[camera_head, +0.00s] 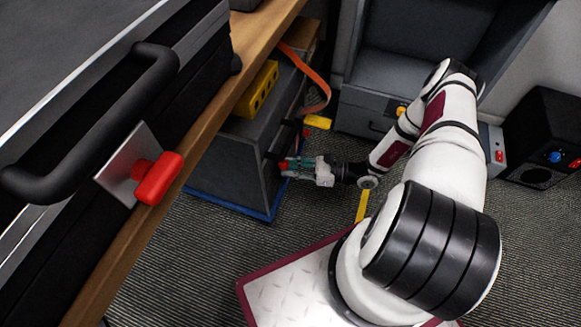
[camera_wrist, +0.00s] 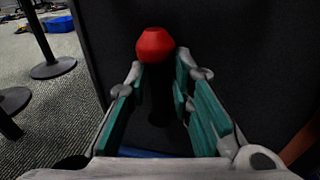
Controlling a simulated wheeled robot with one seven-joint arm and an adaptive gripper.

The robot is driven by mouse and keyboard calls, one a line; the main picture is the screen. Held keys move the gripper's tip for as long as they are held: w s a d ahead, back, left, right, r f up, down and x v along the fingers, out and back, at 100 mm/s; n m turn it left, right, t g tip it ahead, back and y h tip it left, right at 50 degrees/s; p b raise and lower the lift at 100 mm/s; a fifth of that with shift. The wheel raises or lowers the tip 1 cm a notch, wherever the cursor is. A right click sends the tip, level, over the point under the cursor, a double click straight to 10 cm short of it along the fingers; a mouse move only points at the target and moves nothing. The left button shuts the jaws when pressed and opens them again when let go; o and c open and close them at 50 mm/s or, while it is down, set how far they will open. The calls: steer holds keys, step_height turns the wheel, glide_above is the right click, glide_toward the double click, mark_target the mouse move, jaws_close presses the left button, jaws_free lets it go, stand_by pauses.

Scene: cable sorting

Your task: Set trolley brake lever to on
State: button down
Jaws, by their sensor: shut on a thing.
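A dark grey box-like trolley (camera_head: 228,166) with a blue base edge stands under the wooden bench in the head view. A lever with a red ball knob (camera_head: 283,166) sticks out from its side. In the wrist view the red knob (camera_wrist: 155,45) tops a black stem (camera_wrist: 160,100) against a dark panel. My gripper (camera_head: 297,168) is at the lever, its green-padded fingers on either side just below the knob, shut on it. In the wrist view the gripper (camera_wrist: 159,72) partly hides the stem. No on or off marking is readable.
A wooden bench (camera_head: 185,165) carries a black case with a handle (camera_head: 120,110) and a red knob (camera_head: 158,178) on a metal plate. A yellow block (camera_head: 258,88) and an orange strap (camera_head: 312,72) lie near the trolley top. Black posts (camera_wrist: 52,67) stand left in the wrist view.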

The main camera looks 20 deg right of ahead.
steer(key=shift+w+r, duration=0.15)
steer(key=c, duration=1.2)
jaws_free()
steer(key=shift+c, duration=0.2)
steer(key=f+v, duration=0.1)
steer(key=v, duration=1.1)
steer(key=shift+r, duration=0.3)
